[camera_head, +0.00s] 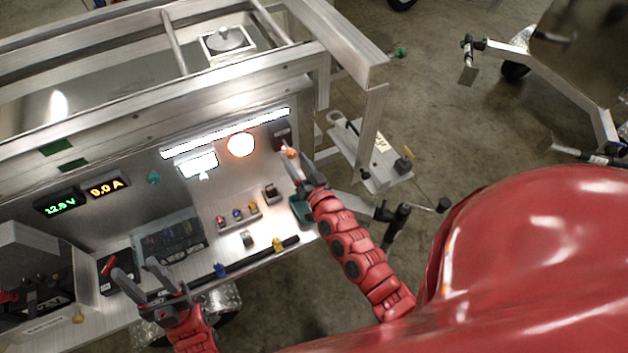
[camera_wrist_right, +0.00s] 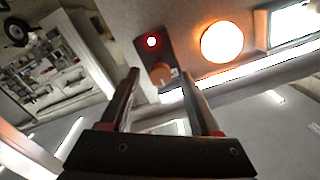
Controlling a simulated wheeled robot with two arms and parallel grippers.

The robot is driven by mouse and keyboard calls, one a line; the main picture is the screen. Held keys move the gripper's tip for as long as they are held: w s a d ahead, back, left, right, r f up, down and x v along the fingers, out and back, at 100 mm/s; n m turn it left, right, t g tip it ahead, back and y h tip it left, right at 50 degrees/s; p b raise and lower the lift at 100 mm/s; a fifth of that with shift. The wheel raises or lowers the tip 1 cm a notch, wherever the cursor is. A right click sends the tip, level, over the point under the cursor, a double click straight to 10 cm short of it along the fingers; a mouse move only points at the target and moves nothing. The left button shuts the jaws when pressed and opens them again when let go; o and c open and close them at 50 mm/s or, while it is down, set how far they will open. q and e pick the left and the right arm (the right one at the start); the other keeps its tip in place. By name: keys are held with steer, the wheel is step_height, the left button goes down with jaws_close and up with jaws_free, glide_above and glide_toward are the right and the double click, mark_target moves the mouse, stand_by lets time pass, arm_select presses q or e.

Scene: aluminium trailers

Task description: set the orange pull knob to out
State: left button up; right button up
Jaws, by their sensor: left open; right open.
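The orange pull knob (camera_wrist_right: 161,74) sits on a dark plate with a lit red lamp (camera_wrist_right: 152,42) in the right wrist view. In the head view the knob (camera_head: 291,153) shows small at the panel's right end, beside my fingertips. My right gripper (camera_head: 295,158) is open at the knob. In the right wrist view its fingertips (camera_wrist_right: 160,82) lie on either side of the knob; whether they touch it, I cannot tell. My left gripper (camera_head: 139,270) is open and empty at the lower left, over the panel's front part.
A glowing round lamp (camera_head: 241,145) and a bright light strip (camera_head: 225,134) are beside the knob. Small coloured switches (camera_head: 238,214), two lit displays (camera_head: 106,187) and a dark rail (camera_head: 255,258) are on the trailer.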

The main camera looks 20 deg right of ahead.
steer(key=s+d+b, duration=0.1)
steer(key=s+b, duration=0.2)
steer(key=s, duration=1.2)
steer(key=shift+s, duration=0.3)
steer(key=shift+d+r, duration=0.1)
